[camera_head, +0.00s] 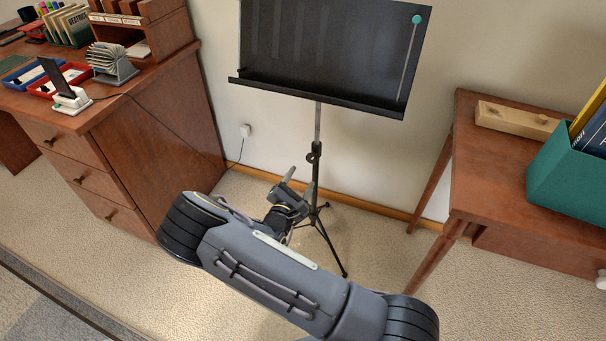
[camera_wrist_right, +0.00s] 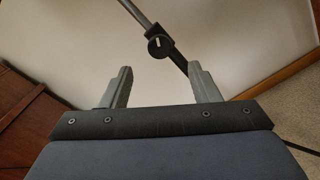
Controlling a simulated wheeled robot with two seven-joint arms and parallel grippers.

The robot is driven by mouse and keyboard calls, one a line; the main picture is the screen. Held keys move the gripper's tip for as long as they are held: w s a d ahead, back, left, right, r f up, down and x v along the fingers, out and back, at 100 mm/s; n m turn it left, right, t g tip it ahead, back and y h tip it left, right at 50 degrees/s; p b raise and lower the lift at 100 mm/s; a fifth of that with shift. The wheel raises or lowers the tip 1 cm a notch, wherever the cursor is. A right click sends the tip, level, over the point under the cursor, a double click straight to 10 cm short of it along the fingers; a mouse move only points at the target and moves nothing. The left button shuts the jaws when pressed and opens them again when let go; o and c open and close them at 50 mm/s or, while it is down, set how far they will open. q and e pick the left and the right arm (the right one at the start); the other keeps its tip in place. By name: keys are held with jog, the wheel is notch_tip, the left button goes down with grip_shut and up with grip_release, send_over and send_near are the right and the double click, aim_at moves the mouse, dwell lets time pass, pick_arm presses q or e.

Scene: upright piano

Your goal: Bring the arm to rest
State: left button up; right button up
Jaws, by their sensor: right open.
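My right gripper (camera_head: 298,182) is open and empty in the head view, at the end of my grey right arm, which reaches in from the bottom right. It is low, in front of the black music stand (camera_head: 316,160), near the stand's pole and tripod legs. In the right wrist view the two fingers of the gripper (camera_wrist_right: 160,88) stand apart. The stand's pole and its round knob (camera_wrist_right: 160,46) show beyond them; whether they touch is not clear, but nothing sits between the fingers. My left gripper is not in view.
A wooden desk (camera_head: 150,110) with drawers stands at the left, bearing a card file (camera_head: 112,64) and phone holder. A wooden side table (camera_head: 490,180) at the right holds a green box (camera_head: 570,182). The stand's desk has a teal-tipped stick (camera_head: 410,55). Carpet between is clear.

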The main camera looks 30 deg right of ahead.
dwell(0.5)
jog(key=s+a+r+m+g+y, duration=0.2)
jog(key=s+a+r+m+y, duration=0.3)
jog(key=r+m+y, duration=0.25)
jog(key=s+a+r+m+g+y, duration=0.2)
jog(key=s+a+r+m+y, duration=0.2)
jog(key=r+m+y, duration=0.35)
jog(key=s+r+m+g+y, duration=0.1)
jog(key=s+r+m, duration=0.15)
jog(key=s, duration=0.85)
jog(key=s+r+m+g+y, duration=0.1)
jog(key=s+r+m+y, duration=0.15)
jog(key=s, duration=0.75)
notch_tip(320, 180, up, 22)
jog(key=h+p, duration=0.1)
jog(key=p, duration=2.1)
jog(key=shift+s+f, duration=0.2)
jog(key=shift+s, duration=0.15)
